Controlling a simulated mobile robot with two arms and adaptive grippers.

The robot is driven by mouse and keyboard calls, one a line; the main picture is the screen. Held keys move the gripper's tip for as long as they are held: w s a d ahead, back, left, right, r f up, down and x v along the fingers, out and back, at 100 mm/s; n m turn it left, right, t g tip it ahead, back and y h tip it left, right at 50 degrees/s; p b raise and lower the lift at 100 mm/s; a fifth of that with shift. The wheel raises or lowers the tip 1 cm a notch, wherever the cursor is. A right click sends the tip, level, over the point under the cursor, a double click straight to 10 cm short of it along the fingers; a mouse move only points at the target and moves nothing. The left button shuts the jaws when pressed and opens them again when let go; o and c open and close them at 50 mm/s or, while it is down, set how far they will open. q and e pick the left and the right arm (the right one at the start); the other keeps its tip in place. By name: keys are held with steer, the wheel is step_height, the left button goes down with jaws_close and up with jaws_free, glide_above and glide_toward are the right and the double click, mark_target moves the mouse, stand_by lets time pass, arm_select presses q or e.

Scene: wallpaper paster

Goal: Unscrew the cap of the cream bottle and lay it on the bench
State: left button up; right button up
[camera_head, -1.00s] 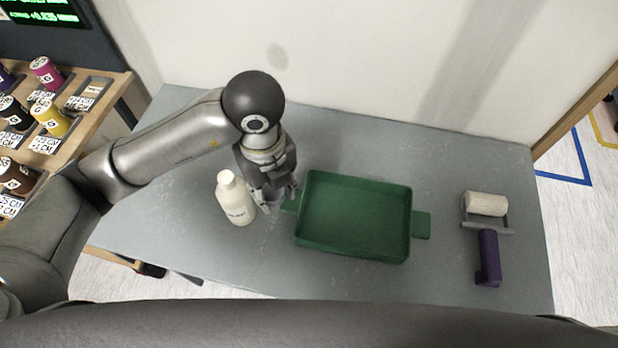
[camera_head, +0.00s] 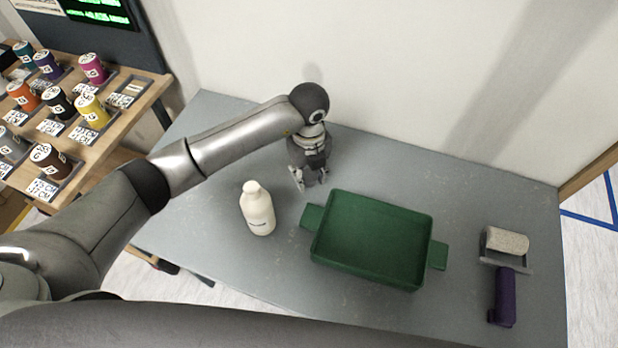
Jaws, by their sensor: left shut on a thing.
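The cream bottle (camera_head: 257,211) stands upright on the grey bench (camera_head: 400,165), left of the green tray. Its narrow pale top shows, but is too small to make out any thread. My left gripper (camera_head: 311,184) points down at the back of the bench, behind and right of the bottle and apart from it. It is shut on the cap, which is mostly hidden between the fingers. I cannot tell whether the cap touches the bench. My right gripper is not in view.
A green tray (camera_head: 326,249) with side handles lies in front and right of my left gripper. A wooden rack (camera_head: 119,133) with coloured pots stands at the left. Bare bench lies behind the tray, before the wall.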

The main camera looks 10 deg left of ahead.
mark_target(309, 174)
arm_select(q)
steer(key=shift+w+f, duration=0.2)
steer(key=shift+f, duration=0.1)
step_height(309, 174, down, 3)
steer(key=shift+f, duration=0.1)
steer(key=o, duration=1.1)
